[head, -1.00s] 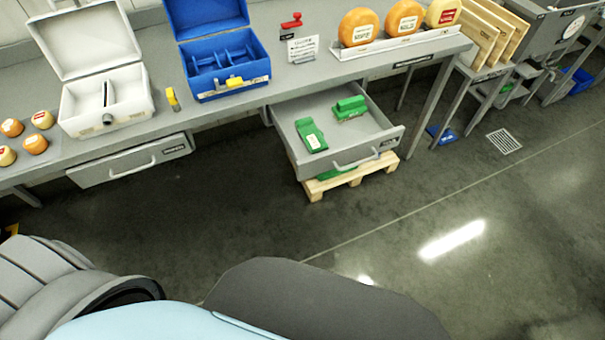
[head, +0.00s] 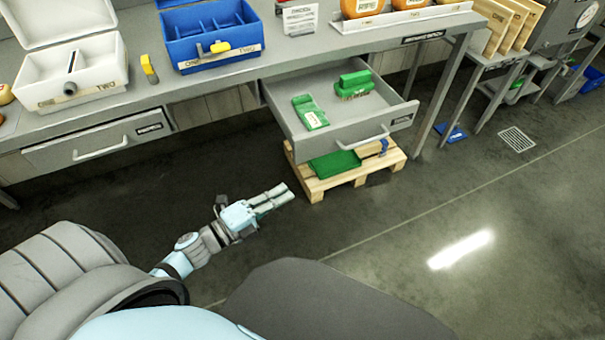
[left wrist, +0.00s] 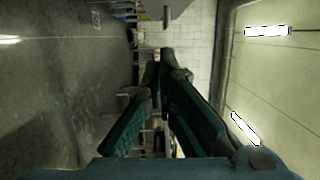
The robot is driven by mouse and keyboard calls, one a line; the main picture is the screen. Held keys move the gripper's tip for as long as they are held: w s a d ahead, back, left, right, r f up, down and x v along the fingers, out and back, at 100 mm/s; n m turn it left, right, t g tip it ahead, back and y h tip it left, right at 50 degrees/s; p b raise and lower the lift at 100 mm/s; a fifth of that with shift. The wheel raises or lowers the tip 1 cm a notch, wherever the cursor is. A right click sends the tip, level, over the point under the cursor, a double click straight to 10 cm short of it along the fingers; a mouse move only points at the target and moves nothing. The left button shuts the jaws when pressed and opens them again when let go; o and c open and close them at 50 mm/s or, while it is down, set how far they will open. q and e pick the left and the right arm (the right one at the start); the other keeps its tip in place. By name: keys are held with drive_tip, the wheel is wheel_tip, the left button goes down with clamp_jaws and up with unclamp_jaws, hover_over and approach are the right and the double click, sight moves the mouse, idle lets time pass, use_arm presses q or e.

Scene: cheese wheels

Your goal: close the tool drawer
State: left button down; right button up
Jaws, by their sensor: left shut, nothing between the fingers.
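The tool drawer (head: 342,147) hangs pulled out under the workbench, at the upper right of the middle in the head view. Its front has a bar handle (head: 364,143) and a small dark label. Two green tools, one a brush (head: 354,86) and one flat (head: 310,113), lie inside. My left gripper (head: 284,193) is shut and empty, in front of the drawer and to the left of its front, apart from it. Its dark fingers also show in the left wrist view (left wrist: 163,62), where I cannot make out the drawer. My right gripper is out of view.
A wooden pallet (head: 316,188) with a green item stands below the drawer. Another drawer (head: 95,142), to the left, is shut. On the workbench (head: 140,105) stand a white case (head: 68,75), a blue case (head: 213,47) and cheese wheels. The floor in front is clear.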

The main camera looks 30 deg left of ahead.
use_arm(q)
drive_tip(key=w, duration=1)
drive_tip(key=shift+w+d, duration=0.15)
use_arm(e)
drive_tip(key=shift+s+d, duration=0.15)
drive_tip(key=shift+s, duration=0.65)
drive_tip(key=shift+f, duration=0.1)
